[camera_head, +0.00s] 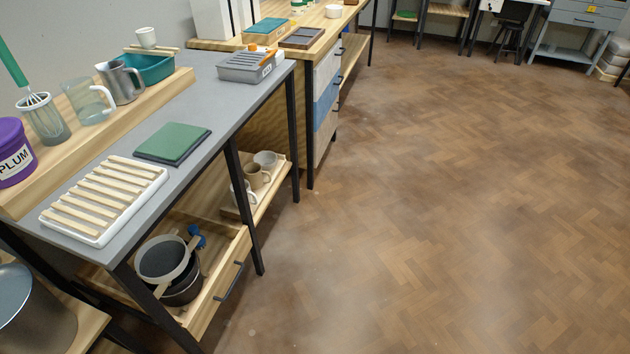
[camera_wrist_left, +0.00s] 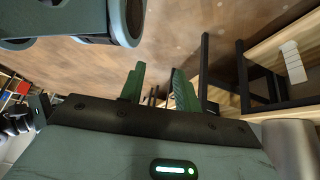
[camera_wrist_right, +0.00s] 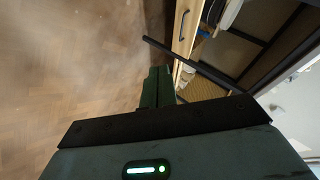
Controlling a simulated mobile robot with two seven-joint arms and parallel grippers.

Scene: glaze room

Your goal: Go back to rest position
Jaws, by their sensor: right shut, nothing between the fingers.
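Neither of my grippers shows in the head view. In the left wrist view my left gripper (camera_wrist_left: 158,88) has its two green fingers apart, with nothing seen between them. It hangs over open floor, with a table's dark legs to the right. In the right wrist view my right gripper (camera_wrist_right: 158,84) has its green fingers together and empty. Its tips are near a wooden drawer front (camera_wrist_right: 184,30) and a dark table leg (camera_wrist_right: 200,66).
A grey-topped table (camera_head: 206,100) stands at the left, bearing a slatted white tray (camera_head: 55,229), a green book-like block (camera_head: 173,143) and a raised shelf (camera_head: 150,94) of cups. The herringbone floor (camera_head: 450,200) to the right is clear.

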